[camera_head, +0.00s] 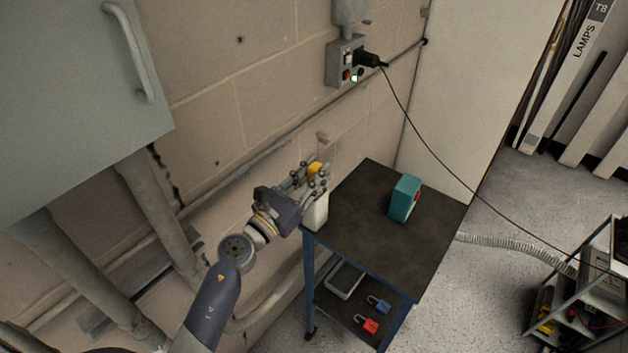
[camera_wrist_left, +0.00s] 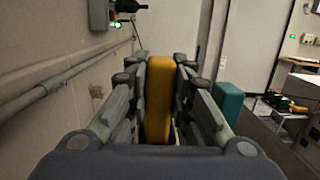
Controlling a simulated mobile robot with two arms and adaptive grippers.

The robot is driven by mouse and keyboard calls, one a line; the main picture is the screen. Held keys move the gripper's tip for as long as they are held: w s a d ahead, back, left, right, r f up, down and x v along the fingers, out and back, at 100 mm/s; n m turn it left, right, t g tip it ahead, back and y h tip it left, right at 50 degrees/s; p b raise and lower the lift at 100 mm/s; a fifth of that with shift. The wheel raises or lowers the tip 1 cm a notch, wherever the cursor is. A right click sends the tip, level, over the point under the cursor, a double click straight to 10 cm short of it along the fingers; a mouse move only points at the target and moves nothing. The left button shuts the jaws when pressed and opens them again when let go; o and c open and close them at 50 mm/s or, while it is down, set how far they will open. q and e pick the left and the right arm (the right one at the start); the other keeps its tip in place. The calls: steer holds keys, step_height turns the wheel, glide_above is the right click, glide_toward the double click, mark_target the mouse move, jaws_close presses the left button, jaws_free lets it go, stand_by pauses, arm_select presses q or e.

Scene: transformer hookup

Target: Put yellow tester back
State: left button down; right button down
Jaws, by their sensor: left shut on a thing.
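The yellow tester (camera_head: 315,169) is held between the fingers of my left gripper (camera_head: 318,180), near the wall at the table's back left corner. In the left wrist view the tester (camera_wrist_left: 159,100) stands upright between the two fingers of my left gripper (camera_wrist_left: 160,90), which is shut on it. In the head view the fingers hide most of the tester. A whitish object (camera_head: 316,213) shows just below the gripper at the table's left corner. I cannot tell whether the tester touches it. My right gripper is not in view.
A dark-topped table (camera_head: 365,240) with blue legs carries a teal box (camera_head: 405,198). Its lower shelf holds a tray (camera_head: 344,280), a blue padlock (camera_head: 379,304) and a red padlock (camera_head: 367,325). A cable runs from the wall socket box (camera_head: 346,62) across to a cart (camera_head: 590,290).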

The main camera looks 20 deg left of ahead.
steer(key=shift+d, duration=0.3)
arm_select(q)
steer(key=c, duration=1.8)
jaws_free()
steer(key=shift+f, duration=0.1)
steer(key=shift+c, duration=0.2)
steer(key=o, duration=0.4)
steer(key=shift+s+a, duration=0.1)
steer(key=shift+s, duration=0.05)
steer(key=shift+b+v, duration=2.15)
steer(key=shift+v, duration=3.75)
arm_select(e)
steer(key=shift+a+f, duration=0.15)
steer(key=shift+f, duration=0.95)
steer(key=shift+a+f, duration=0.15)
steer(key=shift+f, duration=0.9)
